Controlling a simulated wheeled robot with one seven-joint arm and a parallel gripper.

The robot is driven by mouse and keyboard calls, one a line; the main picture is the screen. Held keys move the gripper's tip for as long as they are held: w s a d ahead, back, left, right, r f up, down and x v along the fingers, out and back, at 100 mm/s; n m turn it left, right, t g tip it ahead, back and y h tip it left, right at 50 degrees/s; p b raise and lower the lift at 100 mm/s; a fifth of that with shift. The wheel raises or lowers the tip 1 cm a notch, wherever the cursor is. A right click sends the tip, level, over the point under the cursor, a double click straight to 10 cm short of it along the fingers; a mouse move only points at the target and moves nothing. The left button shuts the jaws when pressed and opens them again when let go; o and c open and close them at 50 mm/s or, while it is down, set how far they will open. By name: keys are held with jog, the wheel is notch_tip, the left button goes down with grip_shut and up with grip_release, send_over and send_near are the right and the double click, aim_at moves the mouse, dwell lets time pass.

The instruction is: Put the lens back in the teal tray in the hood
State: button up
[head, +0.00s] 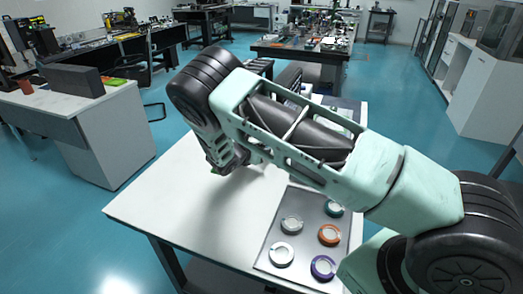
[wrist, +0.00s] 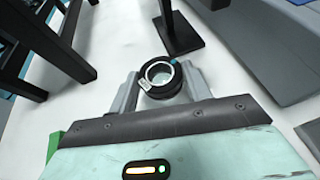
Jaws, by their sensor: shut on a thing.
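The lens (wrist: 160,77), a black ring with a clear centre, a white label and a small blue mark, sits between the two grey fingers of my gripper (wrist: 162,84) in the wrist view. The fingers are shut on it from both sides. In the head view my gripper (head: 228,165) is over the left part of the white table, mostly hidden by my arm, and the lens cannot be made out there. I cannot identify a teal tray or a hood in either view.
A grey board (head: 262,256) with several coloured rings lies at the white table's (head: 165,205) front right. The table's front left is clear. In the wrist view a black post on a flat base (wrist: 182,35) stands just beyond the lens, with dark frames (wrist: 45,45) at left.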

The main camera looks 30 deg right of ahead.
jog(key=shift+w+d+r, duration=0.1)
jog(key=shift+w+d, duration=0.25)
jog(key=shift+d, duration=0.3)
jog(key=f+p, duration=0.1)
jog(key=f, duration=0.2)
jog(key=shift+w+d+p, duration=0.1)
jog(key=shift+d+p, duration=0.1)
jog(key=shift+p, duration=0.2)
jog(key=shift+f, duration=0.35)
jog(key=shift+f, duration=0.15)
jog(key=o, duration=1.1)
